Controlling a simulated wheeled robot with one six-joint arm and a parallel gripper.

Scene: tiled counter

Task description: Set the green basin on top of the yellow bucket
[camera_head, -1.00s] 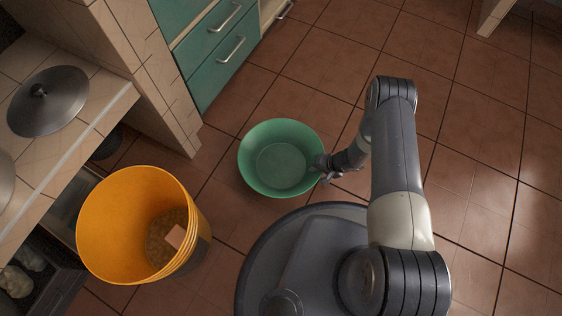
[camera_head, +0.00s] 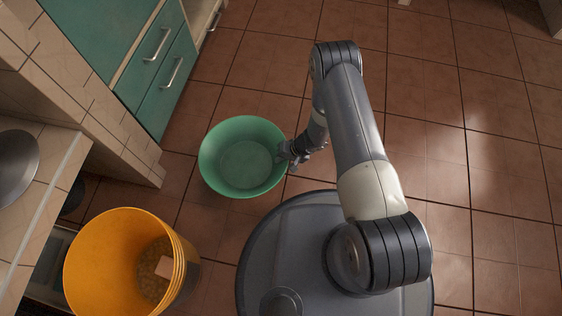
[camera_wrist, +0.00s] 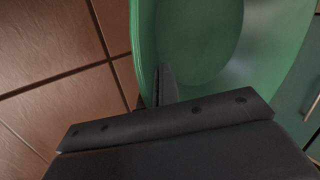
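The green basin (camera_head: 243,157) is upright, over the brown tiled floor in front of the teal drawers. My gripper (camera_head: 290,155) is at its right rim and appears shut on it. In the wrist view the basin (camera_wrist: 205,45) fills the top, with one finger (camera_wrist: 166,85) against its wall; the other finger is hidden. The yellow bucket (camera_head: 105,255) stands upright on the floor at lower left, apart from the basin. Its mouth is open and uncovered. Something brown and a pale block lie inside it. Whether the basin touches the floor is hard to tell.
A tiled counter (camera_head: 50,150) with a metal lid (camera_head: 16,165) runs along the left, beside the bucket. Teal drawers (camera_head: 165,85) with metal handles stand behind the basin. The tiled floor (camera_head: 440,90) at right is clear.

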